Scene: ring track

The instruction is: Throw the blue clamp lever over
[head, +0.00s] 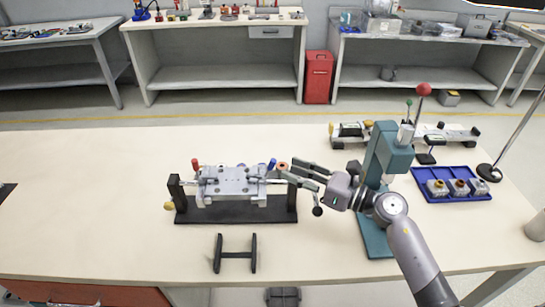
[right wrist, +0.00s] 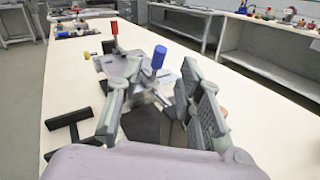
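The blue clamp lever (head: 271,164) stands at the right end of a grey metal fixture (head: 232,186) on a black base (head: 230,214). Its blue knob also shows in the right wrist view (right wrist: 158,57), upright on a metal stem, framed between my fingertips and beyond them. A red-knobbed lever (head: 196,165) stands at the fixture's left end. My right gripper (head: 288,169) is open and empty just right of the blue lever, fingers pointing left. I cannot tell whether a finger touches the lever. My left gripper is not in view.
A teal press (head: 385,160) stands close to my right arm. A blue tray (head: 448,198) with several small parts lies right of it. A black H-shaped stand (head: 235,254) lies in front of the fixture. The table's left side is mostly clear.

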